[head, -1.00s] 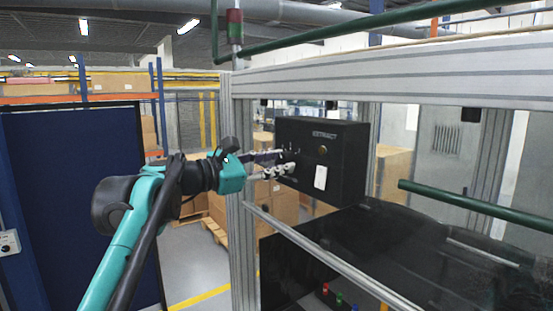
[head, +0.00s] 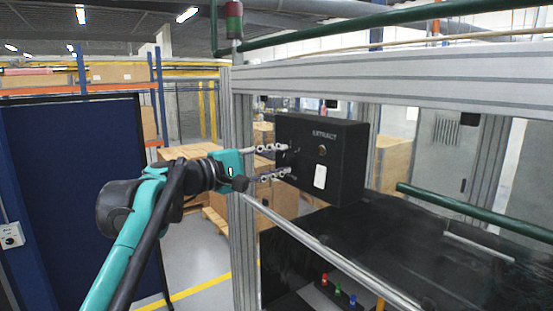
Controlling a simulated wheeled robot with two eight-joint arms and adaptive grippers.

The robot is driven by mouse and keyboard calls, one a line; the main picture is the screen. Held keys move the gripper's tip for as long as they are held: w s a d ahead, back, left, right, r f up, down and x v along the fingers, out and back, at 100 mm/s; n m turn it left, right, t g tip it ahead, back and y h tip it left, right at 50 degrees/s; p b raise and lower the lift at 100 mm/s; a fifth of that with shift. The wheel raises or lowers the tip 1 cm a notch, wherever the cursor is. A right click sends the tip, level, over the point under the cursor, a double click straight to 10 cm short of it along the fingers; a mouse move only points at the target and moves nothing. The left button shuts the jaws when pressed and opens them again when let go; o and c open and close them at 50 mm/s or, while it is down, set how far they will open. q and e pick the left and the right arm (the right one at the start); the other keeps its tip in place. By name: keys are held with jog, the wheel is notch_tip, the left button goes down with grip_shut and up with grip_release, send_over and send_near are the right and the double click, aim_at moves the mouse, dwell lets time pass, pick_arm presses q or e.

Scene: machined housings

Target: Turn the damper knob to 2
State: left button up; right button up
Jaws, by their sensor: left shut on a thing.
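A black control box (head: 345,155) marked "EXTRACT" hangs beside the aluminium frame post. Its front carries a small brass-coloured round part (head: 322,151) and a white label (head: 320,176). My left gripper (head: 287,160) reaches in from the left to the left part of the box front. Its two fingers are spread one above the other around the damper knob (head: 292,158), a dark knob mostly hidden by the fingers, and hold it. The knob's pointer and its numbers are too small to read. My right gripper is not in view.
An aluminium post (head: 240,200) stands close beside my left gripper, and a rail (head: 320,255) slopes below it. Green pipes (head: 470,205) cross at the right. Red, green and blue buttons (head: 338,289) sit low on a dark surface. Cardboard boxes stand behind.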

pick_arm(q)
jog(key=shift+m, duration=1.1)
jog(key=o, duration=1.2)
jog(key=shift+c, duration=0.2)
jog(key=v, duration=1.2)
jog(key=shift+f, duration=0.1)
